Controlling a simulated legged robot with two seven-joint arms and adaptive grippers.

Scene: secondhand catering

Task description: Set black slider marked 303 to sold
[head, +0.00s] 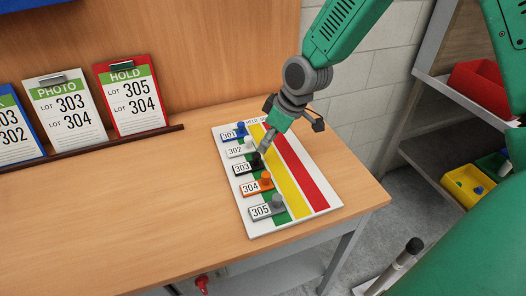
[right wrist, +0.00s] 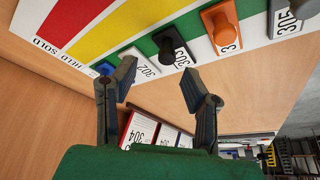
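A white board (head: 305,214) lies on the table, with green, yellow and red stripes and rows labelled 301 to 305. The black slider (head: 257,161) of row 303 sits at the green stripe beside its label; it also shows in the right wrist view (right wrist: 172,44). In the right wrist view the red stripe (right wrist: 72,18) is beside the word SOLD. My right gripper (head: 264,146) is just above the black slider, pointing down. In the right wrist view the right gripper (right wrist: 158,72) is open and empty, its fingers apart below the slider. My left gripper is out of view.
The blue (head: 241,129), white (head: 249,143), orange (head: 266,180) and grey (head: 277,203) sliders also sit at the green stripe, close to the black one. Lot cards (head: 130,96) stand on a ledge at the back left. The table's left part is clear.

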